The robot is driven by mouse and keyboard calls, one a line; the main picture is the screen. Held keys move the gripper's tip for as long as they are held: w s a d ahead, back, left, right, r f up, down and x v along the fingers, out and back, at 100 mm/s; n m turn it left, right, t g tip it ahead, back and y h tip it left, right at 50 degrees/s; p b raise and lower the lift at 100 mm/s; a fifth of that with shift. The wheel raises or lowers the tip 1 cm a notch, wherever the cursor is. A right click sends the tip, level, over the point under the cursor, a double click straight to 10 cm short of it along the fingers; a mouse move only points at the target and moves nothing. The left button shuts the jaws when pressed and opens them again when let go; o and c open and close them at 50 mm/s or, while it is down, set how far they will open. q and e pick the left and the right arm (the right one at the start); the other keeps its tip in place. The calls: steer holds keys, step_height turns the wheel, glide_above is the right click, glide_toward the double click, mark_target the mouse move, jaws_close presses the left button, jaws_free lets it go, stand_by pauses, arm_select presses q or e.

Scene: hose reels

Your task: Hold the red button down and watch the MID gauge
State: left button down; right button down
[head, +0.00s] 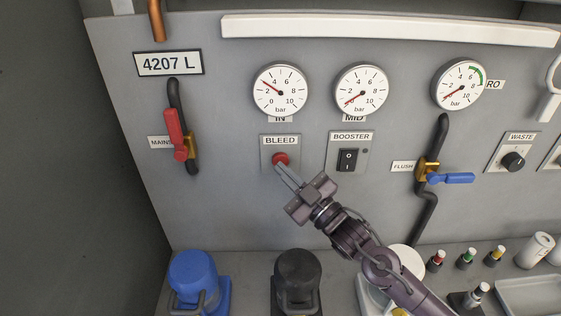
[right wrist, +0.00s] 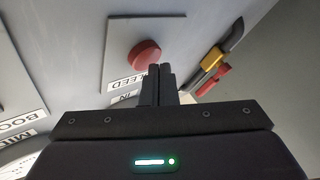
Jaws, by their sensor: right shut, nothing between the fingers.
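The red button (head: 281,159) sits on a plate labelled BLEED on the grey panel. It also shows in the right wrist view (right wrist: 145,55), close to my fingers. My right gripper (head: 280,168) is shut and empty, with its fingertips at the lower edge of the button. In the right wrist view the fingertips (right wrist: 161,68) look beside the button; I cannot tell whether they touch it. The MID gauge (head: 361,92) is a white dial in bar, its needle pointing lower left, near the low end. My left gripper is not in view.
The IN gauge (head: 280,90) reads about 3. The RO gauge (head: 460,84) has a green band. The BOOSTER switch (head: 347,160) is right of the button. A red-handled MAINS valve (head: 175,135) and a blue-handled FLUSH valve (head: 450,178) flank them. Blue (head: 194,280) and black (head: 296,280) housings stand below.

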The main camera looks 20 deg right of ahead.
steer(key=shift+w+d, duration=0.2)
steer(key=shift+w, duration=0.3)
stand_by(0.7)
stand_by(2.3)
steer(key=shift+s+a, duration=0.3)
steer(key=shift+s, duration=0.65)
steer(key=shift+s+a+p, duration=0.25)
steer(key=shift+s+p, duration=0.1)
steer(key=shift+s, duration=0.45)
steer(key=shift+s+a+p, duration=0.2)
steer(key=shift+s+p, duration=0.1)
steer(key=shift+s, duration=0.5)
steer(key=shift+s+a+p, duration=0.25)
steer(key=shift+s+p, duration=0.1)
steer(key=shift+s, duration=0.45)
